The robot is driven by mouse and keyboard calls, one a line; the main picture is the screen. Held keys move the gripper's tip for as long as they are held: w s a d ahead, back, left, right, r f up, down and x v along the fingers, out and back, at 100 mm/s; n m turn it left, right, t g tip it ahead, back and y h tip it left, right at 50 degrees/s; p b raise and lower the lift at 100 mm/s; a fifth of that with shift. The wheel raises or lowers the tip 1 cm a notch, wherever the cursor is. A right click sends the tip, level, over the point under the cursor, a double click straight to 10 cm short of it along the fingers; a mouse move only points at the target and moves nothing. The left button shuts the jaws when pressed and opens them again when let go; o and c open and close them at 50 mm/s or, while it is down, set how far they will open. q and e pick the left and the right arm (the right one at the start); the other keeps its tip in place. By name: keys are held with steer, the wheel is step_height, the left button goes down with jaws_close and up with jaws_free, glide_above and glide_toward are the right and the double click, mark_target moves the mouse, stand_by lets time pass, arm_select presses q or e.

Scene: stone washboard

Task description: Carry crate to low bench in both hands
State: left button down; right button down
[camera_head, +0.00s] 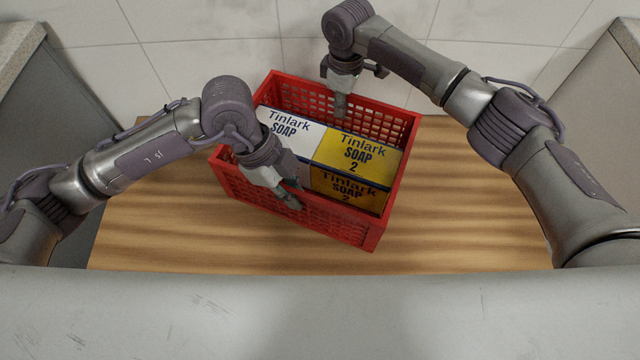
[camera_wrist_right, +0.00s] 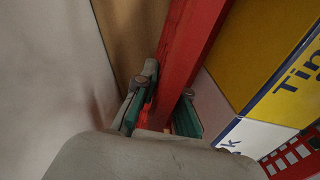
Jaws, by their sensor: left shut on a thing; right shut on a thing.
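The red plastic crate (camera_head: 372,236) is over the wooden top (camera_head: 470,215), turned at an angle. My right gripper (camera_head: 341,98) is shut on the crate's far rim. In the right wrist view its fingers (camera_wrist_right: 160,112) straddle the red rim (camera_wrist_right: 184,50). I cannot tell whether the crate's base touches the wood.
A tiled wall (camera_head: 200,60) stands close behind the crate. Grey units with stone tops flank the wood, one at the left (camera_head: 15,45) and one at the right (camera_head: 628,35). The wooden top is bare to the right and in front of the crate.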

mark_target(297, 221)
arm_select(q)
steer(key=shift+f, duration=0.15)
